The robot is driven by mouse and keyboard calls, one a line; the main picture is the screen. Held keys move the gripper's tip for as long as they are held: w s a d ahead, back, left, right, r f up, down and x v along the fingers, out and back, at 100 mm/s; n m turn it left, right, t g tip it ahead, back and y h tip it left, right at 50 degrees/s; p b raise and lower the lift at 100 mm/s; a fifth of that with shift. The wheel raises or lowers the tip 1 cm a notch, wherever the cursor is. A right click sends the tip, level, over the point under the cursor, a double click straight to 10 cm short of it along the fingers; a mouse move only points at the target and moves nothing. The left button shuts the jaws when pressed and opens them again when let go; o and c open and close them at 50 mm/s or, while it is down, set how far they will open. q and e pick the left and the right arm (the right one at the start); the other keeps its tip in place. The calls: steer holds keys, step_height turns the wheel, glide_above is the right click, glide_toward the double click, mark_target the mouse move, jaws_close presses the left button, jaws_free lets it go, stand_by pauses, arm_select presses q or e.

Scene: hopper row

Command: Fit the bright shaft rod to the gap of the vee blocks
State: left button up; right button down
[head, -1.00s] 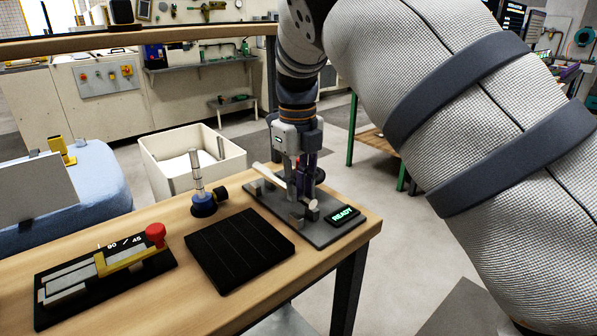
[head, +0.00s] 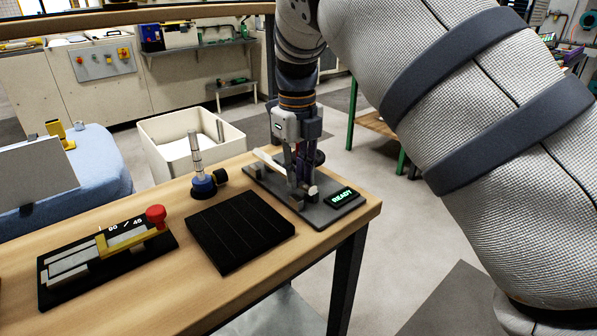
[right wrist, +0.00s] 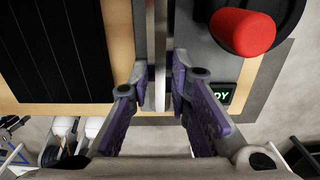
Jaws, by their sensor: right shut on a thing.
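The bright shaft rod (head: 268,160) lies lengthwise over a grey fixture plate (head: 318,220) at the table's right end. In the right wrist view the purple-padded fingers (right wrist: 160,82) close on both sides of the rod (right wrist: 160,45). A small grey vee block (head: 297,202) shows beside the gripper near the rod's near end. The fingers hide much of the blocks, so I cannot tell whether the rod is seated in their gap. My left gripper is not in view.
A lit READY display (head: 341,198) sits on the plate's near right corner. A black ribbed mat (head: 240,232) lies to its left. A yellow-handled fixture with a red knob (head: 156,215) is farther left. A white bin (head: 165,160) stands behind the table.

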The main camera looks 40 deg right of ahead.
steer(key=shift+f, duration=0.8)
steer(key=shift+r, duration=0.65)
steer(key=shift+f, duration=0.15)
stand_by(0.7)
steer(key=shift+f, duration=0.45)
steer(key=c, duration=1.4)
jaws_free()
steer(key=shift+f, duration=0.1)
